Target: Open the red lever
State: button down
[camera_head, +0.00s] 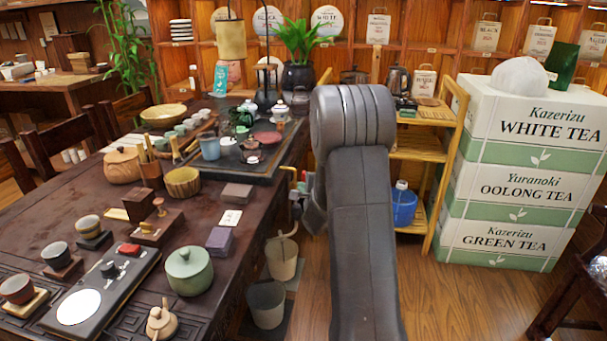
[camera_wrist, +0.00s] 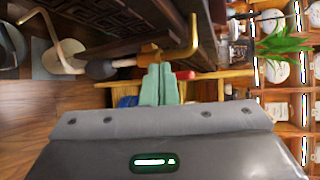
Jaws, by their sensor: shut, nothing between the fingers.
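The red lever (camera_wrist: 185,75) shows in the wrist view as a small red piece just right of my gripper's fingertips. My gripper (camera_wrist: 160,67) has two pale green fingers, closed together and empty. They partly cover the lever, and I cannot tell whether they touch it. A brass pipe (camera_wrist: 192,42) bends beside the fingertips, close to the dark table side. In the head view the red lever (camera_head: 304,175) is a tiny spot at the table's right edge, next to my arm. My arm hides much of the gripper there.
The dark tea table (camera_head: 75,203) carries cups, a green lidded pot (camera_head: 190,271) and trays. A wooden shelf (camera_head: 418,150) and stacked tea boxes (camera_head: 505,190) stand to the right.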

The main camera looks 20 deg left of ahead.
jog(key=shift+w+a, duration=0.1)
jog(key=shift+w, duration=0.35)
jog(key=shift+w+r+p, duration=0.1)
jog(key=shift+p, duration=0.2)
dwell(1.5)
jog(key=shift+w+a+r+p, duration=0.1)
jog(key=shift+w+p, duration=0.1)
jog(key=shift+p, duration=0.15)
jog(key=shift+w, duration=0.1)
jog(key=shift+w+a+p, duration=0.15)
jog(key=shift+w+p, duration=0.35)
dwell(0.6)
jog(key=shift+s, duration=0.1)
jog(key=shift+s+d, duration=0.25)
jog(key=shift+s, duration=0.55)
